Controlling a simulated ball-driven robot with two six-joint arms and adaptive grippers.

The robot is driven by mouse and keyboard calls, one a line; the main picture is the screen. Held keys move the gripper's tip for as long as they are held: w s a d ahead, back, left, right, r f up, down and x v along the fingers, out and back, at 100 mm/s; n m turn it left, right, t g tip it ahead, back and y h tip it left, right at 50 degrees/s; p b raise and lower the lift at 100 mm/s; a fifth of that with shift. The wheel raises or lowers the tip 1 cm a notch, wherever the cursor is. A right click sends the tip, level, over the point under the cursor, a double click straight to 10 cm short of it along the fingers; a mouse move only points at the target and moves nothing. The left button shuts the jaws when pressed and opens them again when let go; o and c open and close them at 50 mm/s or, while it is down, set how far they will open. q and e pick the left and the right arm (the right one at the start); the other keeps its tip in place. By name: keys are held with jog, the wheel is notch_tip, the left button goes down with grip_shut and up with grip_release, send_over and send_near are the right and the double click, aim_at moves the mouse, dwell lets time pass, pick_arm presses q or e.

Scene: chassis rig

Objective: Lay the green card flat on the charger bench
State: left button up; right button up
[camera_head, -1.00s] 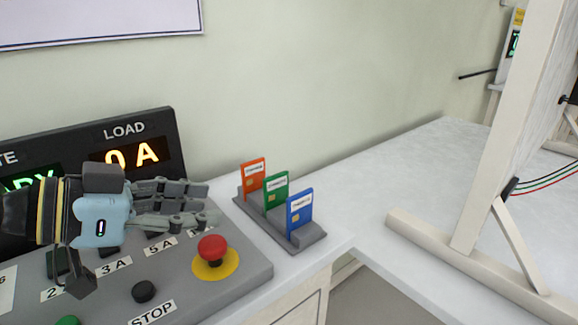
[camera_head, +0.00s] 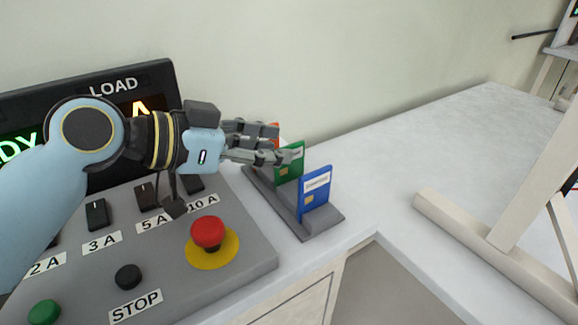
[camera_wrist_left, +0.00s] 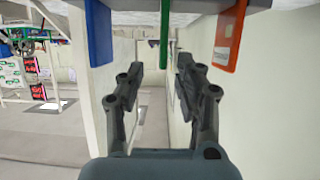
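The green card (camera_head: 289,164) stands upright in the middle of a grey card holder (camera_head: 320,222), between a blue card (camera_head: 315,188) and an orange card (camera_head: 275,130). My left gripper (camera_head: 281,146) is at the green card and partly covers it and the orange card. In the left wrist view the green card (camera_wrist_left: 164,25) shows edge-on between the two fingers (camera_wrist_left: 160,66). A gap shows on each side, so the gripper is open. The blue card (camera_wrist_left: 99,32) and orange card (camera_wrist_left: 226,35) lie outside the fingers. My right gripper is out of view.
A grey control panel (camera_head: 160,275) with a red stop button (camera_head: 208,232) and a load display (camera_head: 115,85) lies under my left arm. A pale wooden stand (camera_head: 480,250) is at the right.

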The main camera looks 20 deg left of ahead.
aim_at(290, 145)
pick_arm(q)
jog(key=x, duration=0.4)
jog(key=shift+w+f, duration=0.1)
jog(key=shift+w, duration=0.05)
jog(key=shift+a, duration=0.1)
grip_shut()
notch_tip(290, 145, up, 10)
jog(key=shift+r+p, duration=0.1)
jog(key=shift+p, duration=0.7)
